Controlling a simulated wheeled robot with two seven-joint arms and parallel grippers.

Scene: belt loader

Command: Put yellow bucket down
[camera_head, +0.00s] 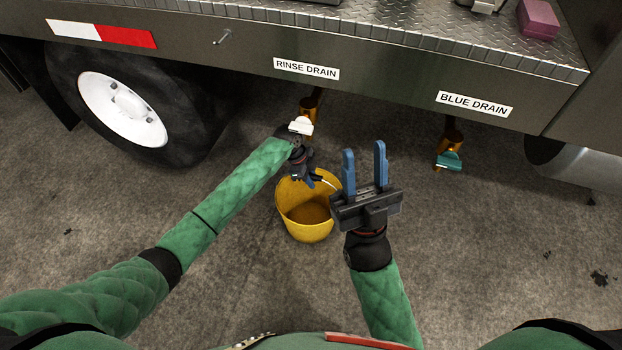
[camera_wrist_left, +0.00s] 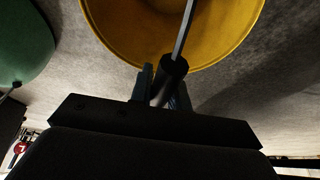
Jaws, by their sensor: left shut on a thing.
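The yellow bucket (camera_head: 306,222) hangs or stands below the truck's side, under the rinse drain, with its open top facing up. It looks empty inside; whether its base touches the ground I cannot tell. My left gripper (camera_head: 312,179) is at the bucket's back rim, shut on the bucket's handle. In the left wrist view the bucket (camera_wrist_left: 150,35) fills the top, and the dark grip of the handle sits between the fingers (camera_wrist_left: 165,90). My right gripper (camera_head: 365,166) is open and empty, to the right of the bucket, fingers pointing up the picture.
The rinse drain (camera_head: 309,106) and the blue drain (camera_head: 453,137), with a teal handle, hang below the truck bed. A truck wheel (camera_head: 125,110) stands at the left. A pink block (camera_head: 538,20) lies on the deck. The concrete ground (camera_head: 480,260) at the right is clear.

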